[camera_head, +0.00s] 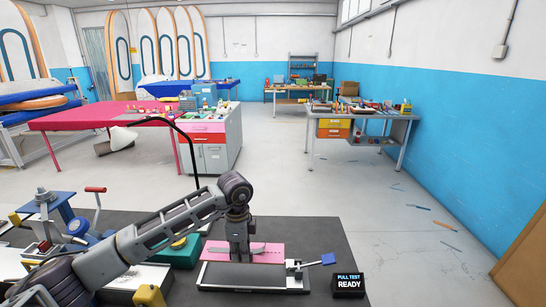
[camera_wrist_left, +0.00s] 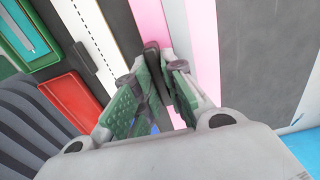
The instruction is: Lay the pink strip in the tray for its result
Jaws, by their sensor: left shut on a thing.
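The pink strip (camera_head: 268,254) lies at the front of the dark bench, along the back side of the low dark tray (camera_head: 255,277) with its pale rim. My left gripper (camera_head: 241,258) points straight down and is shut on the pink strip, near its middle. In the left wrist view the fingers (camera_wrist_left: 164,62) are close together, with pink (camera_wrist_left: 150,18) ahead of them. A second pink band (camera_wrist_left: 203,35) runs beside a pale band there. I cannot tell if both bands are one piece. The fingers hide part of the strip. My right gripper is not in view.
A small sign (camera_head: 348,284) reads "PULL TEST READY", right of the tray. A blue lever (camera_head: 328,259) sticks out at the tray's right end. A green box (camera_head: 178,252) and a blue press with a red handle (camera_head: 95,190) stand left. Bare mat lies behind and right of the strip.

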